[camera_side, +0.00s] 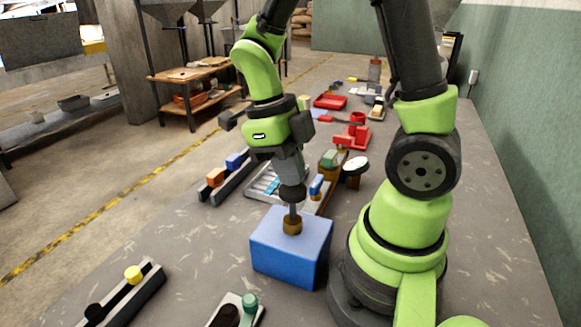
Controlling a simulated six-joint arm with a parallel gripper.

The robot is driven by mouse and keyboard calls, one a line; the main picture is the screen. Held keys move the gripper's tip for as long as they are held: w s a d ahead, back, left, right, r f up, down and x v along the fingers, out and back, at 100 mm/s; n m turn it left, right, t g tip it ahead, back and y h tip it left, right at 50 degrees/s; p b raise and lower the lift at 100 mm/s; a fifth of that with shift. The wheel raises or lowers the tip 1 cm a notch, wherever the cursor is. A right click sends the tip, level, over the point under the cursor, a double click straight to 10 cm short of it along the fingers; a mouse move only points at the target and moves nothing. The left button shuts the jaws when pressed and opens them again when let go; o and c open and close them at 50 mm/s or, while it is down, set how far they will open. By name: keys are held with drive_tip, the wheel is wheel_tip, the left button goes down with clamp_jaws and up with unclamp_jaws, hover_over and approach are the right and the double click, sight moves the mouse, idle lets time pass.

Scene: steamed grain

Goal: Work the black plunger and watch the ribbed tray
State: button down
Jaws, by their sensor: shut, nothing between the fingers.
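The black plunger (292,193) has a dark round knob on a grey stem, rising from a brass collar on top of a blue box (283,255). My gripper (289,179) points down directly over the knob, shut and empty. Its tip overlaps the knob in this view; I cannot tell whether they touch or how far the plunger is pressed. The ribbed tray (258,190) is pale grey and lies flat behind the box, left of my gripper. My gripper hides part of the tray.
A dark rail with an orange block (215,177) and a blue block (234,160) lies left of the tray. A rail with a yellow knob (133,274) and a green-knobbed plate (249,302) are in front. Red fixtures (351,136) stand behind. The tabletop left of the box is clear.

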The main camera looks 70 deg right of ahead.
drive_tip(key=shift+f, duration=2.05)
drive_tip(key=s+v, duration=0.1)
drive_tip(key=v, duration=1.3)
drive_tip(key=shift+r, duration=0.25)
drive_tip(key=shift+s, duration=0.1)
wheel_tip(320, 180, up, 4)
drive_tip(key=n+t+y, duration=0.2)
drive_tip(key=n+t, duration=0.9)
drive_tip(key=n, duration=2.1)
hover_over(291, 191)
drive_tip(key=s+a, duration=0.2)
drive_tip(key=a, duration=0.1)
drive_tip(key=shift+a+f, duration=0.15)
drive_tip(key=shift+f, duration=0.1)
